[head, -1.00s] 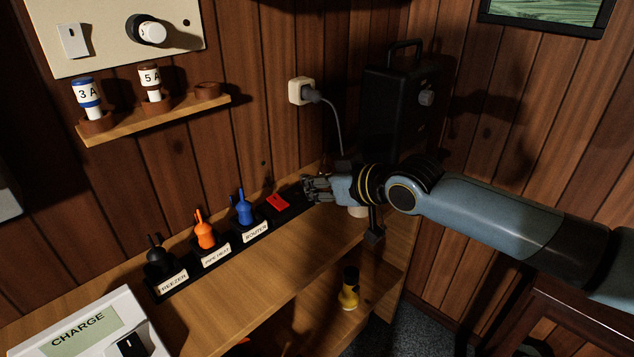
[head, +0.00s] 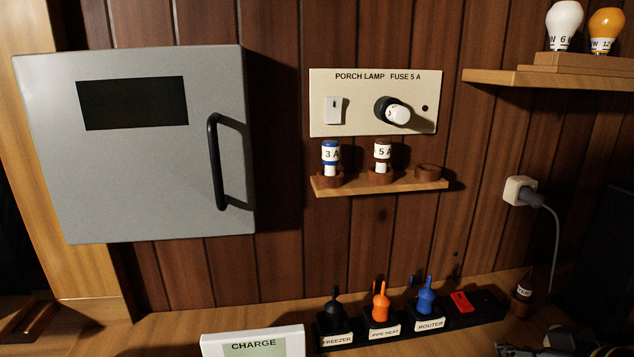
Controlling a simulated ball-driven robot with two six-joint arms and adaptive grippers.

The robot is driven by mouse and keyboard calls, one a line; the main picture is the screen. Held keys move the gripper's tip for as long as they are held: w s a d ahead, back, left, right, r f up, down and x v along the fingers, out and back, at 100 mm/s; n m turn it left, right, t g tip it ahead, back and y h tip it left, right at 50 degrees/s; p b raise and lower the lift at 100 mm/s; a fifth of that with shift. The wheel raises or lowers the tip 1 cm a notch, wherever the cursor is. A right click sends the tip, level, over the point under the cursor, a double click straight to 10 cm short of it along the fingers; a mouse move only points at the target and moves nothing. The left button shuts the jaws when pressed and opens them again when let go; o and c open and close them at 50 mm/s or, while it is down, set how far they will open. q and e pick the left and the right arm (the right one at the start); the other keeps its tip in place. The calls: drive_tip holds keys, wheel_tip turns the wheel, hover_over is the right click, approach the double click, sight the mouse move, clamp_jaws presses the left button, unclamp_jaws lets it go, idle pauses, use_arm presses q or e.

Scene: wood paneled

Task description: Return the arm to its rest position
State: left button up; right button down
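My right gripper (head: 530,350) shows only in part at the bottom right edge of the head view, dark and cut off by the frame. I cannot tell whether its fingers are open or shut, and nothing held is visible. It is low at the bench, in front of a small dark labelled item (head: 522,291). The rest of that arm is mostly out of the picture. My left gripper is not in view.
A black strip with freezer, pipe heat and router plugs (head: 381,301) and a red piece (head: 461,301) lies on the bench. A charge box (head: 252,343) is in front. A fuse shelf (head: 400,190), fuse panel (head: 374,80), grey cabinet (head: 140,150), lamp shelf (head: 530,80) and corded outlet plug (head: 522,192) are on the wall.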

drive_tip(key=s+a+r+g+h, duration=0.1)
drive_tip(key=s+a+g, duration=0.15)
drive_tip(key=s, duration=0.65)
drive_tip(key=s+a+r+g, duration=0.1)
drive_tip(key=s+a+g, duration=0.15)
drive_tip(key=s, duration=0.65)
drive_tip(key=d+f+g+b, duration=0.1)
drive_tip(key=f+b, duration=0.2)
drive_tip(key=f, duration=0.9)
drive_tip(key=s+d+f+g+b, duration=0.1)
drive_tip(key=f+b, duration=0.2)
drive_tip(key=f, duration=0.9)
drive_tip(key=d+f+b, duration=0.2)
drive_tip(key=f+b, duration=0.2)
drive_tip(key=f, duration=0.7)
drive_tip(key=s+f+b, duration=0.4)
drive_tip(key=s+f, duration=0.5)
drive_tip(key=f, duration=0.3)
drive_tip(key=s+f+m+g+b, duration=0.1)
drive_tip(key=s+f+b, duration=0.2)
drive_tip(key=s+f, duration=0.7)
wheel_tip(320, 180, down, 3)
drive_tip(key=shift+d+f+g+b, duration=0.1)
drive_tip(key=shift+d+g+b, duration=0.2)
drive_tip(key=shift+d+b, duration=0.1)
